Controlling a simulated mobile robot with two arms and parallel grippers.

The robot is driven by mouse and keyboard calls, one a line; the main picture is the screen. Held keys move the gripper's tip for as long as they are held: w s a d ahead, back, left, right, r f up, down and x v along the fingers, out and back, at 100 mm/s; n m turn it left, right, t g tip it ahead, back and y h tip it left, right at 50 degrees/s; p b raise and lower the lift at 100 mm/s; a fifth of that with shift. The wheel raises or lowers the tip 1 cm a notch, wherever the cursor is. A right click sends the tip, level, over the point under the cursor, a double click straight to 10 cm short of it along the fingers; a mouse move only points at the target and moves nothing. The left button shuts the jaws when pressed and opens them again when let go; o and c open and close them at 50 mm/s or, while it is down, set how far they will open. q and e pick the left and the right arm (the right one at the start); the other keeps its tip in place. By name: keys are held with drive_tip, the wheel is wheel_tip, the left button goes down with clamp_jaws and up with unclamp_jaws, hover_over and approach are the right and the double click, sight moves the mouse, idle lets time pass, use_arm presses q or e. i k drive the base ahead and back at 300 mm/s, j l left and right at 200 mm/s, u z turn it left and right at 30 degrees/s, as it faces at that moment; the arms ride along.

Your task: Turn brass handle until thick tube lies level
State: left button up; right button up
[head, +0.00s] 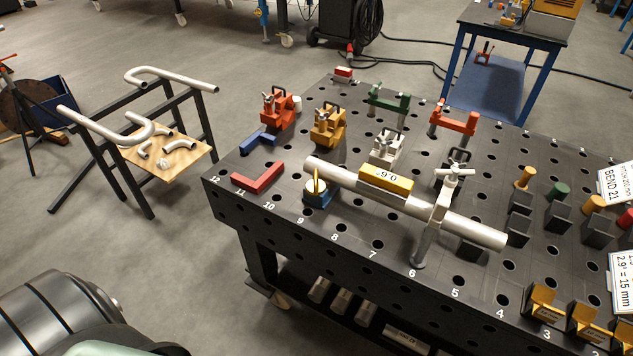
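The thick tube (345,183) is a bare silver pipe lying lengthwise over the dark perforated table. A yellow level box (385,180) sits on top of it with a small white display; its digits look like 0.6, but I cannot tell which way up they read. The brass handle (317,187) stands on a round blue base (319,198) under the tube's left end. A silver clamp (435,215) crosses the tube near its right end. The tube slopes down rightward in the picture; I cannot tell its true tilt. Neither of my grippers shows.
The perforated table (375,265) also bears red (277,108), orange (328,125) and green (390,100) clamps, a red angle bar (258,178) and several pegs at the right. A rack with bent pipes (170,80) stands to the left. Open floor lies between them.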

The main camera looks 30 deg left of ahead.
sight(315, 186)
drive_tip(key=i+l+u, duration=0.1)
drive_tip(key=l+u, duration=0.25)
drive_tip(key=l, duration=0.25)
drive_tip(key=l+u, duration=0.35)
drive_tip(key=l, duration=0.25)
